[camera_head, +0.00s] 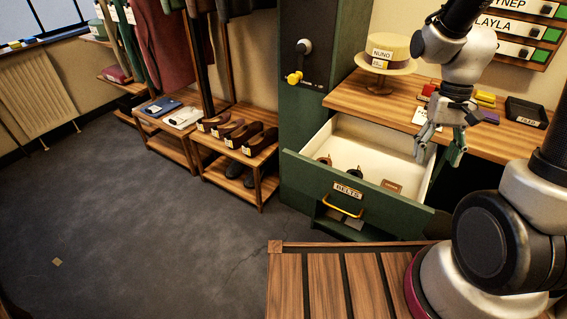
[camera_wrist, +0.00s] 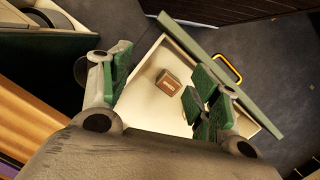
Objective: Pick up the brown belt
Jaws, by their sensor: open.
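The green drawer (camera_head: 335,187) labelled BELTS is pulled open, with a pale inside. A brown, block-like item with a small label, which looks like the coiled brown belt (camera_head: 392,186), lies inside near the front right. It also shows in the wrist view (camera_wrist: 168,82), on the drawer floor between and beyond my fingers. Two darker small items, one at the left (camera_head: 325,160) and one in the middle (camera_head: 356,173), lie in the drawer too; their kind is hard to tell. My gripper (camera_head: 437,154) is open and empty, above the drawer's right side. It shows large in the wrist view (camera_wrist: 158,78).
The wooden counter (camera_head: 352,96) behind the drawer holds a cream hat (camera_head: 387,52), small coloured items and a black tray (camera_head: 526,111). The drawer's yellow handle (camera_head: 342,210) juts forward. A shoe rack (camera_head: 237,160) stands left. Open floor lies at the left.

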